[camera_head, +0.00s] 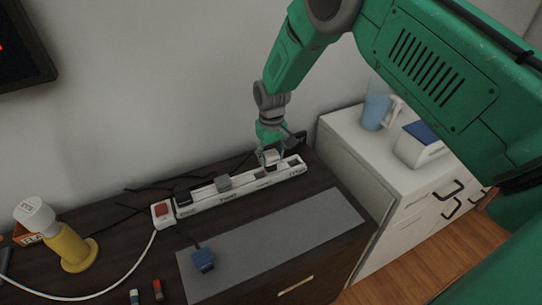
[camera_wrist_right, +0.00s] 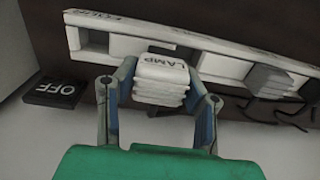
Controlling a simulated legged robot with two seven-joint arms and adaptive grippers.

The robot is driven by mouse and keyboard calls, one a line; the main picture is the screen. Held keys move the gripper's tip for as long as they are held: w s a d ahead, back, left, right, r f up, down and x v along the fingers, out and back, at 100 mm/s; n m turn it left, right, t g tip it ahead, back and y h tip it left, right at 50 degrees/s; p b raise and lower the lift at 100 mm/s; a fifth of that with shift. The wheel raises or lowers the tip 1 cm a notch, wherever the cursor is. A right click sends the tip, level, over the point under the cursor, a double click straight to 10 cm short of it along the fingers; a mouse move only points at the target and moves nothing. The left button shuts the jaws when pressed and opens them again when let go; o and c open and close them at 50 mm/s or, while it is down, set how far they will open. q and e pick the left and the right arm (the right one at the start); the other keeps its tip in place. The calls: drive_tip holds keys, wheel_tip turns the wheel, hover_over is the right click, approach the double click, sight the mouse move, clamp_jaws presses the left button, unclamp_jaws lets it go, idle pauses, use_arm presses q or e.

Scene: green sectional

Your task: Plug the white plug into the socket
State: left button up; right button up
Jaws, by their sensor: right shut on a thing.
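The white plug (camera_wrist_right: 162,82), labelled LAMP, sits between the two fingers of my right gripper (camera_wrist_right: 160,105) in the right wrist view. The gripper is shut on it. In the head view my right gripper (camera_head: 270,152) is over the right part of the white power strip (camera_head: 240,190), with the white plug (camera_head: 271,158) at its tips. The strip also crosses the top of the wrist view (camera_wrist_right: 215,65), right behind the plug. I cannot tell whether the plug's prongs are in a socket. My left gripper is out of view.
A grey plug (camera_head: 223,183) and a dark plug (camera_head: 184,197) sit on the strip, left of the gripper. A blue plug (camera_head: 203,260) lies on the grey mat (camera_head: 280,240). A yellow object (camera_head: 72,250) stands at left. A white cabinet (camera_head: 370,165) stands at right.

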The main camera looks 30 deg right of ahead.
drive_tip(key=a, duration=0.4)
drive_tip(key=shift+r, duration=0.4)
drive_tip(key=shift+a, duration=0.1)
drive_tip(key=shift+d+f, duration=0.15)
drive_tip(key=shift+d, duration=0.45)
drive_tip(key=shift+d+f, duration=0.35)
drive_tip(key=shift+d, duration=0.45)
drive_tip(key=shift+a+f, duration=0.1)
drive_tip(key=shift+a, duration=0.75)
drive_tip(key=shift+a+f+b, duration=0.15)
drive_tip(key=shift+a+b, duration=0.2)
drive_tip(key=shift+f, duration=0.1)
drive_tip(key=shift+d+f, duration=0.1)
drive_tip(key=shift+d, duration=0.5)
drive_tip(key=shift+c, duration=0.4)
drive_tip(key=shift+s+d, duration=0.1)
drive_tip(key=shift+d, duration=0.1)
clamp_jaws()
drive_tip(key=shift+r+p, duration=0.35)
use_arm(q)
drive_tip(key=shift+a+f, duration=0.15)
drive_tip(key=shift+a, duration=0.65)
use_arm(e)
drive_tip(key=shift+a+r, duration=0.1)
drive_tip(key=shift+a, duration=0.05)
